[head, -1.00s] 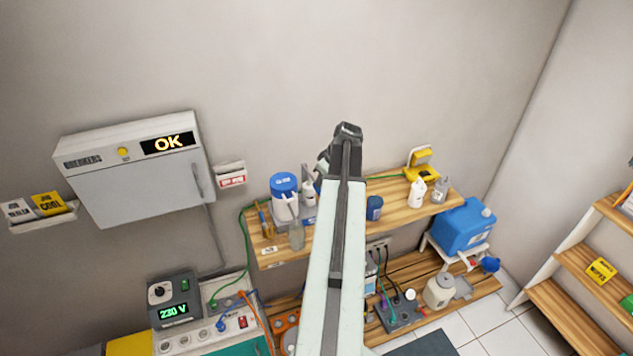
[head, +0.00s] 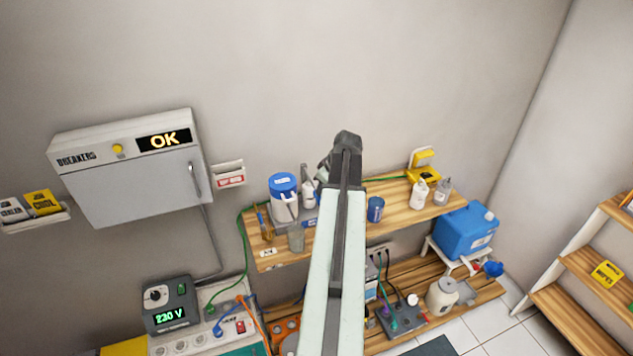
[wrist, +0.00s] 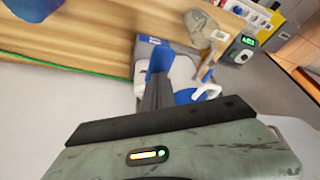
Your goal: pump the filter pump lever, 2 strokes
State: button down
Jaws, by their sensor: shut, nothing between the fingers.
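A white canister with a blue lid (head: 283,183) stands on the upper wooden shelf, left of my arm; it seems to be the filter pump. A white handle-like part (head: 289,207) shows at its front, but I cannot tell if it is the lever. In the wrist view a blue and white body (wrist: 186,93), likely this canister, is close behind my gripper (wrist: 156,88). The dark fingers are together and empty; I cannot tell if they touch it. In the head view my gripper (head: 324,168) is mostly hidden by my arm, right of the canister.
A breaker cabinet (head: 135,185) hangs at left above a 230 V meter (head: 168,304). A blue jerrycan (head: 467,231) stands at right. The wall above the shelf is clear.

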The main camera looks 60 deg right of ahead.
jog(key=shift+f+b, duration=0.35)
jog(key=shift+f, duration=0.15)
jog(key=shift+r, duration=0.1)
notch_tip(320, 180, up, 7)
jog(key=p, duration=0.7)
jog(key=shift+r+p, duration=0.2)
jog(key=shift+p, duration=0.15)
notch_tip(320, 180, up, 5)
jog(key=p, duration=0.5)
